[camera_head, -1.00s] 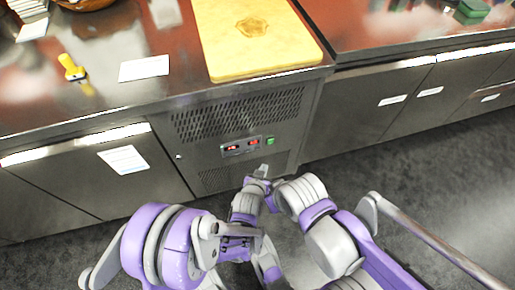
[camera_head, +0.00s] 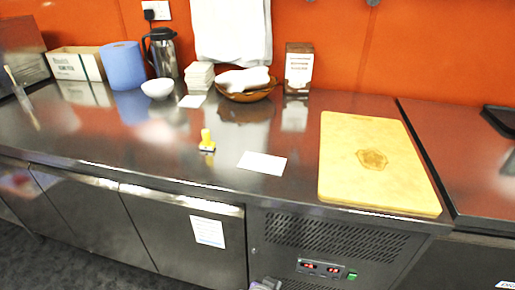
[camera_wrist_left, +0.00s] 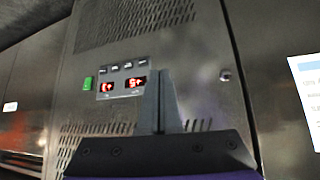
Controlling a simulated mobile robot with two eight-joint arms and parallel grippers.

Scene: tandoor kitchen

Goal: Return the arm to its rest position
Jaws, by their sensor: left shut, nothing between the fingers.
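My left gripper (camera_head: 266,284) shows only as a small grey tip at the bottom edge of the head view, in front of the counter's steel front and below the counter top. In the left wrist view its two grey fingers (camera_wrist_left: 158,100) are pressed together and empty. They point at the vented panel with the red displays (camera_wrist_left: 122,87), and I cannot tell the exact gap to it. The rest of my left arm is out of the head view. My right gripper is in neither current view.
The steel counter (camera_head: 120,150) holds a yellow board (camera_head: 340,150), a white card (camera_head: 262,163), a yellow-handled stamp (camera_head: 207,141), a bread basket (camera_head: 245,85), a flask (camera_head: 162,55) and a blue roll (camera_head: 122,66). Dark floor (camera_head: 60,265) shows at lower left.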

